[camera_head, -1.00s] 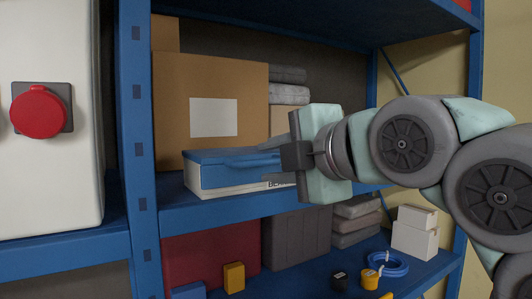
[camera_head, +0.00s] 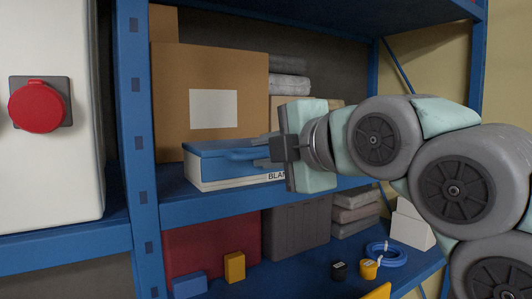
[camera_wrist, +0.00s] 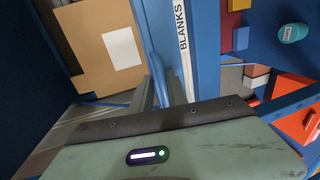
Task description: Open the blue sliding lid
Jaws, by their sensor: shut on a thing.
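The blue sliding lid (camera_head: 215,150) covers the top of a white box (camera_head: 225,183) marked BLANKS on the middle shelf. The lid's raised blue handle also shows in the wrist view (camera_wrist: 157,62). My gripper (camera_head: 264,148) reaches in from the right with its fingers low over the lid, closed on the handle. In the wrist view the grey fingertips (camera_wrist: 161,88) meet the near end of the handle. The right part of the lid and box is hidden behind my gripper in the head view.
A cardboard box (camera_head: 210,75) stands directly behind the white box. A blue shelf post (camera_head: 136,120) rises to its left. The shelf front edge (camera_head: 210,213) is below. Folded grey stacks (camera_head: 290,84) lie at the back. A lower shelf holds a yellow block (camera_head: 234,267) and a blue cable coil (camera_head: 388,254).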

